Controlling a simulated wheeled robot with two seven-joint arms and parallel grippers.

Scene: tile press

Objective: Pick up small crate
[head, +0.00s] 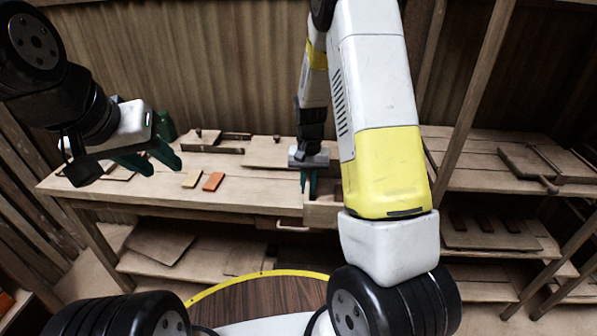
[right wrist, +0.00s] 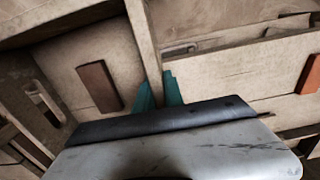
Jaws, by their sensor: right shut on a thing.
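The small crate (head: 322,212) is a pale wooden box at the front edge of the workbench, partly hidden behind my right arm. My right gripper (head: 307,180) points down at its left side. In the right wrist view, a thin crate wall (right wrist: 145,38) passes between the teal fingers (right wrist: 158,92), which are shut on it. A dark brown tile (right wrist: 98,86) lies on the pale surface beside that wall. My left gripper (head: 150,162) is open and empty, raised above the left part of the bench.
An orange tile (head: 213,181) and a tan tile (head: 192,178) lie on the workbench (head: 130,195), left of the crate. Boards lie at the back of the bench. A shelf unit (head: 480,180) stands at the right. A handle (head: 292,227) shows below the bench's front edge.

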